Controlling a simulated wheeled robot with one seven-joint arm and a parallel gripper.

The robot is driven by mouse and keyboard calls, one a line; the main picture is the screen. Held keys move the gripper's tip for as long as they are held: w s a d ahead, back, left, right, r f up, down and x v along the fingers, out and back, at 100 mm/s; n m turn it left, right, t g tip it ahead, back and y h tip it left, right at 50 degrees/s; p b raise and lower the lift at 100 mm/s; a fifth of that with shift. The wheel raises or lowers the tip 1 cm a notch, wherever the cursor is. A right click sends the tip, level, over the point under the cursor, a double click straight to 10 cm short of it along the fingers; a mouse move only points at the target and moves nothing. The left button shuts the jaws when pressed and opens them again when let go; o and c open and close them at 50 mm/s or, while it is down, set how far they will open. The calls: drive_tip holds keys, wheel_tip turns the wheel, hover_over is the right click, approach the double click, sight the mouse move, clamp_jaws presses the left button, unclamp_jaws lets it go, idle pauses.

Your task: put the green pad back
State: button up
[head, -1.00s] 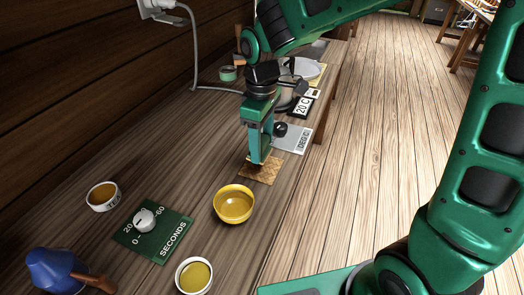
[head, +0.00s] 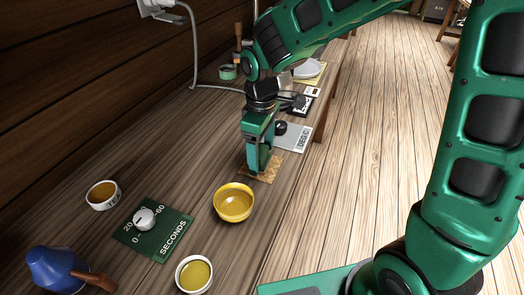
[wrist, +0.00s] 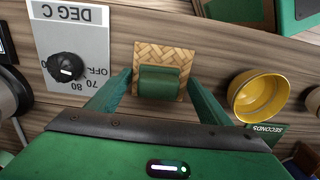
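The green pad (wrist: 160,80) lies on a square woven mat (wrist: 174,55) in the wrist view. The mat also shows in the head view (head: 266,172), at the table's right side, where my gripper (head: 257,168) hides the pad. In the wrist view my gripper (wrist: 160,78) is open, with one finger on each side of the pad. A narrow gap shows between each finger and the pad. The fingers are low, close to the mat.
A yellow bowl (head: 234,203) stands close in front of the mat. The DEG C dial panel (head: 297,138) lies just behind it. The SECONDS dial panel (head: 174,243), two white bowls (head: 104,195) (head: 194,275) and a blue vessel (head: 54,272) are nearer.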

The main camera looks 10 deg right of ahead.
sight(261, 152)
wheel_tip(261, 152, up, 11)
drive_tip(key=shift+s+a, duration=0.25)
idle(0.4)
drive_tip(key=shift+d, duration=0.1)
drive_tip(key=s+d+m, duration=0.4)
drive_tip(key=d, duration=0.5)
drive_tip(key=s+d+f+m, duration=0.1)
drive_tip(key=s+d+m, duration=0.35)
drive_tip(key=d, duration=0.45)
drive_tip(key=s+d+m, duration=0.4)
drive_tip(key=s+d, duration=0.1)
drive_tip(key=d, duration=0.3)
drive_tip(key=s+d+f+m, duration=0.3)
drive_tip(key=s+d+m, duration=0.1)
drive_tip(key=s, duration=0.4)
drive_tip(key=shift+s+d+m, duration=0.15)
drive_tip(key=shift+d+m, duration=0.25)
drive_tip(key=shift+m, duration=0.15)
